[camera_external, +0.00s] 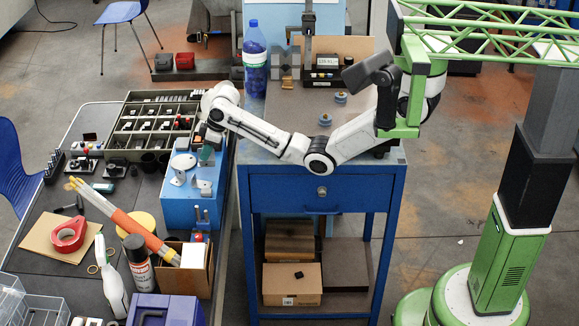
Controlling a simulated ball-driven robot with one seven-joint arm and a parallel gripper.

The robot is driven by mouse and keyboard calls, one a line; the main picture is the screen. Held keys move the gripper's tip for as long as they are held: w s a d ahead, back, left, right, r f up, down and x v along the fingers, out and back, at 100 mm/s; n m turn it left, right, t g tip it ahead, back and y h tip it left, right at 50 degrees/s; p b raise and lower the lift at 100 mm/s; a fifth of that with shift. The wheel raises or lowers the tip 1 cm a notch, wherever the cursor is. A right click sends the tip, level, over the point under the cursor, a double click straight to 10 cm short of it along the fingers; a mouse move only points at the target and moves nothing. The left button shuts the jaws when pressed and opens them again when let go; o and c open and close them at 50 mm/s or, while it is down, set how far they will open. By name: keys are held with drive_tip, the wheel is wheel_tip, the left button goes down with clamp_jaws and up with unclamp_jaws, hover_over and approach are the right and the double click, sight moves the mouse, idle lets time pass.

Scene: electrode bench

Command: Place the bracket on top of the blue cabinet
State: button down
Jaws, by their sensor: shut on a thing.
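The blue cabinet (178,213) is a low blue box on the left table, with several small grey metal pieces on its top. My gripper (208,145) reaches in from the right, pointing down over the back right part of the cabinet. It is shut on a small dark grey-green piece (206,156), which looks to be the bracket. The piece is close to the cabinet's top; I cannot tell whether it touches it. The fingers are small and partly hidden by my wrist.
A parts tray (127,146) with many compartments is behind the cabinet. A cardboard box (183,276) stands in front of it, with orange-and-yellow rods (127,222) leaning there. A blue bench (262,190) with a bottle (255,60) is to the right. Grey pieces (181,167) crowd the cabinet top.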

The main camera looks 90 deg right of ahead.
drive_tip(key=shift+w+d+f, duration=0.1)
drive_tip(key=shift+w+f, duration=0.1)
drive_tip(key=shift+f, duration=0.15)
drive_tip(key=shift+f+p, duration=0.45)
drive_tip(key=shift+f, duration=0.9)
drive_tip(key=shift+f, duration=0.15)
drive_tip(key=c, duration=1.3)
unclamp_jaws()
drive_tip(key=shift+o, duration=0.2)
drive_tip(key=v, duration=1.2)
drive_tip(key=shift+b, duration=0.35)
